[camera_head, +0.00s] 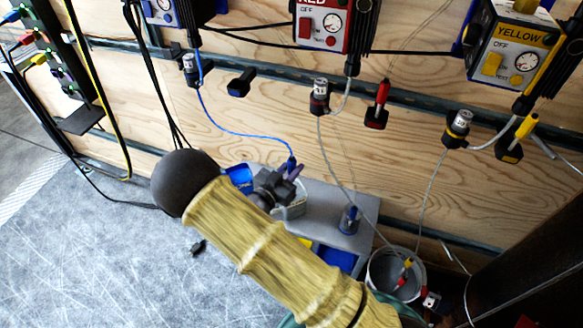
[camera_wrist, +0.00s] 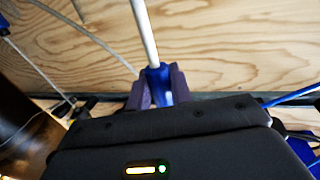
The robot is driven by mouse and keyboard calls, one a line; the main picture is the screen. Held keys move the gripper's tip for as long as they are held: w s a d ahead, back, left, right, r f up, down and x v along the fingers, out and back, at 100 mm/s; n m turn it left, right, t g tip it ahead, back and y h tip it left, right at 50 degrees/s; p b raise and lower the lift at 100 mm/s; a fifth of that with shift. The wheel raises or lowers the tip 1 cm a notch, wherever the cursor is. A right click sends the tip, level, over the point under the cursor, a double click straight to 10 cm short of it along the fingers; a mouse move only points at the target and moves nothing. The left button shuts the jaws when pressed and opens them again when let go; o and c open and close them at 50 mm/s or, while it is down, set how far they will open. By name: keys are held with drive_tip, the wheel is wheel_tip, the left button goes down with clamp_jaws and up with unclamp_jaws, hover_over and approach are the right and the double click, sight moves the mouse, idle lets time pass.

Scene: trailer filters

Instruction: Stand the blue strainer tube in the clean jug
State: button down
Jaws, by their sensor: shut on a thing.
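My gripper (camera_head: 289,174) is at the middle of the head view, above a grey bench. Its purple fingers are shut on the blue strainer tube (camera_head: 291,163), whose blue line rises to the wall. In the wrist view the blue strainer tube (camera_wrist: 156,82) stands between the fingers (camera_wrist: 156,90), with a pale rod going up from it. A pale, ribbed-looking container (camera_head: 293,210) is just below my gripper, partly hidden by my arm. It may be the clean jug, but I cannot tell. The tube's lower end is hidden, so I cannot tell whether it is inside the container.
A grey bucket (camera_head: 371,276) at the lower right holds red and yellow tube ends (camera_head: 406,268). A blue-based holder (camera_head: 349,220) stands on the grey bench (camera_head: 325,205). A blue box (camera_head: 239,177) is left of my gripper. Control boxes and lines hang on the plywood wall.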

drive_tip(key=shift+w+f, duration=0.1)
drive_tip(key=shift+f, duration=0.1)
drive_tip(key=shift+s+a+f, duration=0.1)
drive_tip(key=shift+s+f, duration=0.05)
drive_tip(key=shift+s, duration=0.05)
drive_tip(key=shift+f+b, duration=0.1)
drive_tip(key=shift+b, duration=0.2)
drive_tip(key=c, duration=1.2)
unclamp_jaws()
drive_tip(key=shift+w, duration=0.1)
drive_tip(key=shift+o, duration=0.2)
drive_tip(key=p+v, duration=0.2)
drive_tip(key=v, duration=1.5)
